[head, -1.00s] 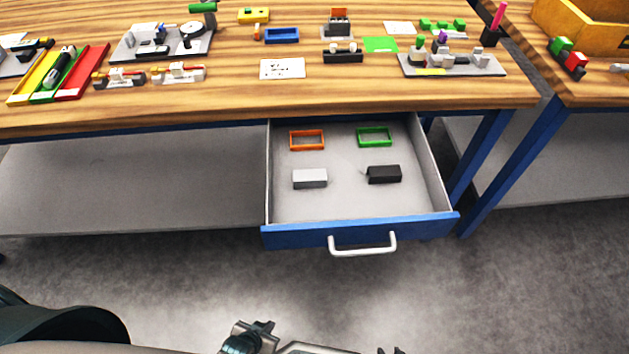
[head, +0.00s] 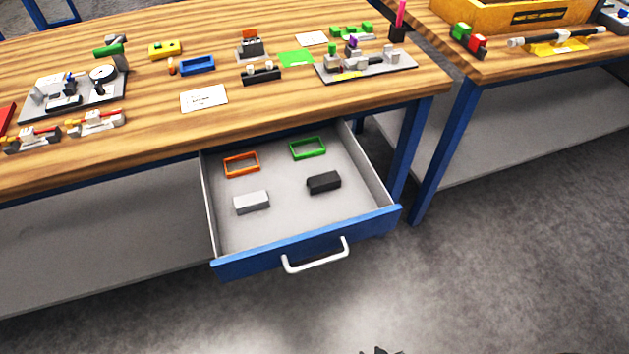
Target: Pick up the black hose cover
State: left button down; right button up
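A small black block (head: 323,182) lies in the right part of the open drawer (head: 300,222); it is the likeliest black hose cover, though its shape alone does not make this certain. A light grey block (head: 251,202) lies to its left. An orange frame (head: 241,164) and a green frame (head: 307,148) lie behind them. Only a dark tip of what looks like my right gripper (head: 381,351) shows at the bottom edge, well in front of the drawer and apart from everything. Its opening is hidden. My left gripper is out of view.
The drawer's blue front with its white handle (head: 316,258) sticks out below the wooden table (head: 150,140). Fixtures and small parts stand on the tabletop. A second table at right holds a yellow bin (head: 520,15) and a tube on a yellow stand (head: 556,44). The floor in front is clear.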

aim_at(320, 183)
jog(key=k, duration=0.65)
jog(key=z, duration=1.45)
jog(key=i+l, duration=0.1)
jog(key=i, duration=1.65)
jog(key=i+l, duration=0.15)
jog(key=i, duration=1.6)
jog(key=l+z, duration=0.05)
